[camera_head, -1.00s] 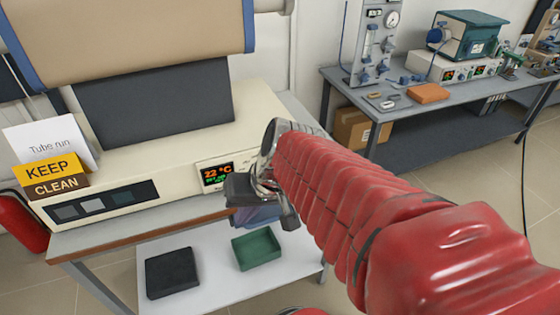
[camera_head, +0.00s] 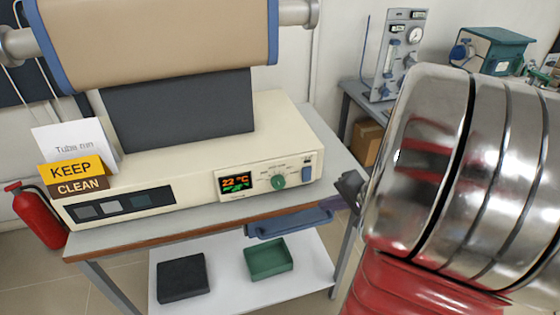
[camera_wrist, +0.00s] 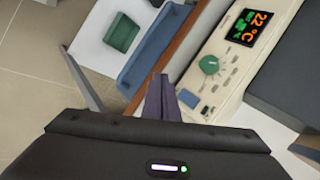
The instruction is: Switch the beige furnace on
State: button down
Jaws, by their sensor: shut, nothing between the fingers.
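The beige furnace (camera_head: 190,155) stands on a bench, its rounded beige top above a dark panel. Its control panel has a lit display (camera_head: 236,183) reading 22 °C, a green knob (camera_head: 278,182) and a small blue part (camera_head: 306,173) at the right end, with a dark switch-like piece (camera_head: 307,162) above. In the wrist view the gripper (camera_wrist: 161,85) is shut and empty, pointing beside the panel; the knob (camera_wrist: 209,65) and display (camera_wrist: 255,27) show there.
A blue tray (camera_head: 290,223) hangs under the bench edge. A green tray (camera_head: 268,259) and a black tray (camera_head: 182,277) lie on the lower shelf. A KEEP CLEAN sign (camera_head: 75,178) stands at left, near a red extinguisher (camera_head: 38,215). Another bench stands back right.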

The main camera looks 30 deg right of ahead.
jog(key=shift+w+d, duration=0.1)
dwell(0.3)
jog(key=shift+w+d+f, duration=0.2)
jog(key=shift+w+d, duration=0.2)
jog(key=shift+w, duration=0.95)
jog(key=shift+w+d+f, duration=0.15)
jog(key=shift+w+d, duration=0.2)
jog(key=shift+w, duration=1.05)
jog(key=shift+w+d+f, duration=0.2)
jog(key=shift+w+d, duration=0.2)
jog(key=shift+w, duration=0.95)
jog(key=shift+w+d, duration=0.2)
jog(key=shift+w, duration=0.45)
jog(key=shift+s, duration=0.1)
jog(key=shift+s+a, duration=0.2)
jog(key=shift+s, duration=0.4)
jog(key=s, duration=0.1)
jog(key=s+a, duration=0.1)
jog(key=s, duration=0.2)
jog(key=shift+s+a+r, duration=0.2)
jog(key=shift+s+r, duration=0.15)
jog(key=shift+s, duration=0.05)
dwell(0.8)
